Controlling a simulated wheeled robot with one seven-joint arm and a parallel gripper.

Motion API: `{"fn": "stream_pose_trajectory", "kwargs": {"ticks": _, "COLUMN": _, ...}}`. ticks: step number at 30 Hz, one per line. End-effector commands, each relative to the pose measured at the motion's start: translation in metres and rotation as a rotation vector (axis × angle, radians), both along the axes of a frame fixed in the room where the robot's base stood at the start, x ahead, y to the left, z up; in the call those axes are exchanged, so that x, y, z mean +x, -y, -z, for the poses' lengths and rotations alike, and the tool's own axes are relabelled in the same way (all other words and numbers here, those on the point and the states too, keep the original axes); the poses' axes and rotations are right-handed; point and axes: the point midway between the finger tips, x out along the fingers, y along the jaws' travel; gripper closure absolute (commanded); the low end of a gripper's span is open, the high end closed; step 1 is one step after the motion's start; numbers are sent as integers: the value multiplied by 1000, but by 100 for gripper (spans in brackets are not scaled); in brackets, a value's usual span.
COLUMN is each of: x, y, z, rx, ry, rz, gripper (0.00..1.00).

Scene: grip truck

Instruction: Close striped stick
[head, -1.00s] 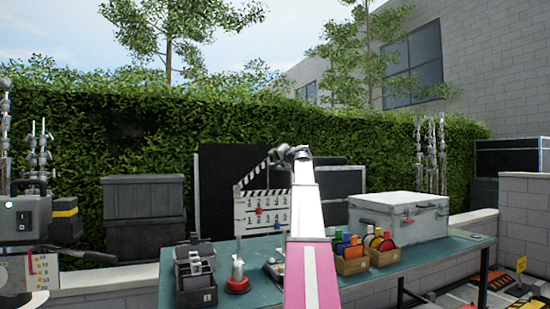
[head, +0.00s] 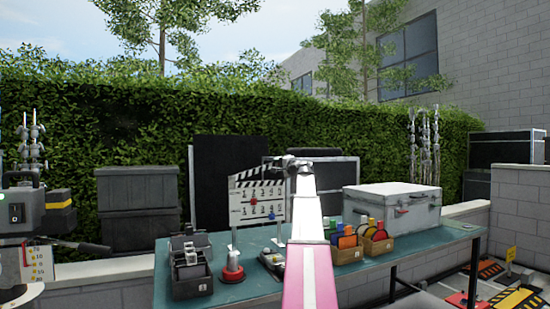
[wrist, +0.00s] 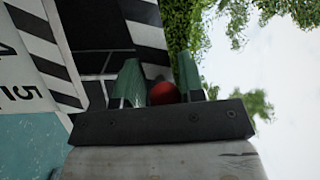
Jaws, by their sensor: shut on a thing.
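My gripper (head: 296,163) is at the stick's raised right end. In the wrist view, my gripper's fingers (wrist: 160,85) are shut on a red knob (wrist: 162,93). The striped stick (wrist: 147,30) runs beside the fingers there, with a dark gap between it and the slate's striped edge (wrist: 45,50). My arm hides part of the table.
The table (head: 240,291) also holds a black caddy (head: 190,272), a red-based object (head: 233,270), bins with coloured items (head: 360,245) and a silver case (head: 390,210). Dark panels and a hedge stand behind. A cart with equipment (head: 30,225) is at the left.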

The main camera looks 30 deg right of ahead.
Motion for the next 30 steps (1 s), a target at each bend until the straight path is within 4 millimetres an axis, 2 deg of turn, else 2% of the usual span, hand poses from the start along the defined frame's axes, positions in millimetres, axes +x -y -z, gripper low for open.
{"fn": "stream_pose_trajectory", "kwargs": {"ticks": 3, "x": -1, "y": 2, "z": 14, "rx": 64, "ry": 5, "rz": -3, "gripper": 100}}
{"fn": "stream_pose_trajectory", "kwargs": {"ticks": 9, "x": 0, "y": 5, "z": 27, "rx": 127, "ry": 9, "rz": -2, "gripper": 100}}
{"fn": "stream_pose_trajectory", "kwargs": {"ticks": 24, "x": 0, "y": 6, "z": 31, "rx": 150, "ry": 12, "rz": -3, "gripper": 100}}
{"fn": "stream_pose_trajectory", "kwargs": {"ticks": 25, "x": 0, "y": 6, "z": 31, "rx": 150, "ry": 12, "rz": -3, "gripper": 57}}
{"fn": "stream_pose_trajectory", "kwargs": {"ticks": 26, "x": 0, "y": 6, "z": 31, "rx": 149, "ry": 12, "rz": -3, "gripper": 47}}
{"fn": "stream_pose_trajectory", "kwargs": {"ticks": 30, "x": 0, "y": 6, "z": 31, "rx": 146, "ry": 10, "rz": -2, "gripper": 47}}
